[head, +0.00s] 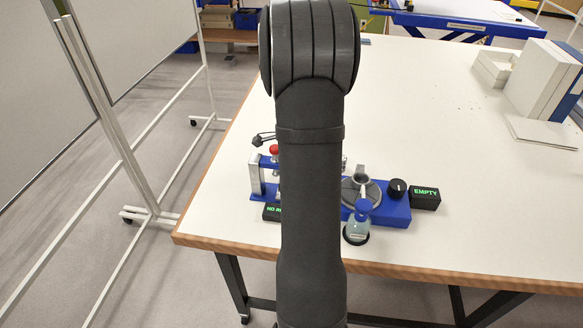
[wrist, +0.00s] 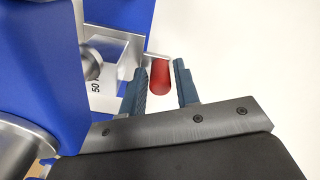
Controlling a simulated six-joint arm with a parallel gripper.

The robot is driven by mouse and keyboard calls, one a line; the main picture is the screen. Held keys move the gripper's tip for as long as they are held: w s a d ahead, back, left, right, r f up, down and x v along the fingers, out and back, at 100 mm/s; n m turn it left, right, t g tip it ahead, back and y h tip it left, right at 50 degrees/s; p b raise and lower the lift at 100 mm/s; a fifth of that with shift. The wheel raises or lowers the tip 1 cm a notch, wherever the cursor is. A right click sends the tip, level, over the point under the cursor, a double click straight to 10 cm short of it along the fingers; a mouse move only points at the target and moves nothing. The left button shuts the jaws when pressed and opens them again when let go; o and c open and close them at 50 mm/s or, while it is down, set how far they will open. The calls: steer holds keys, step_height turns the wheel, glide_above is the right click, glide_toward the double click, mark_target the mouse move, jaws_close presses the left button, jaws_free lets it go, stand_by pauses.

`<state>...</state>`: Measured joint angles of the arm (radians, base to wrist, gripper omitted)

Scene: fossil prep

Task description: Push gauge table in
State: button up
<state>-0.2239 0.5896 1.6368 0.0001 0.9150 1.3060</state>
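The gauge stand (head: 257,182), a blue and silver device with a red knob (head: 274,150), stands near the table's front left. My arm hides much of it in the head view. In the wrist view, the red knob (wrist: 160,76) sits between the fingers of my gripper (wrist: 160,88). A pale metal block (wrist: 112,48) marked "50" lies left of the knob, between blue frame parts (wrist: 62,75). I cannot tell which part is the gauge table.
A blue unit (head: 396,212) with a round grey plate, a black dial (head: 397,189) and an "EMPTY" display (head: 425,197) stands to the right. White boxes (head: 541,80) stand far right. The table between is clear.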

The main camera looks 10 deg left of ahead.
step_height(320, 180, up, 18)
steer(key=shift+f, duration=0.25)
steer(key=shift+o, duration=0.2)
steer(key=shift+o, duration=1.2)
steer(key=shift+w+d+f+n+g+y, duration=1.05)
steer(key=shift+w+d+n+g, duration=0.7)
steer(key=shift+w+n, duration=1.35)
steer(key=shift+n+g, duration=0.25)
steer(key=shift+n, duration=0.05)
steer(key=x, duration=1.6)
steer(key=shift+s+a+f, duration=0.2)
steer(key=shift+s+a, duration=0.1)
steer(key=shift+s, duration=0.1)
jaws_close()
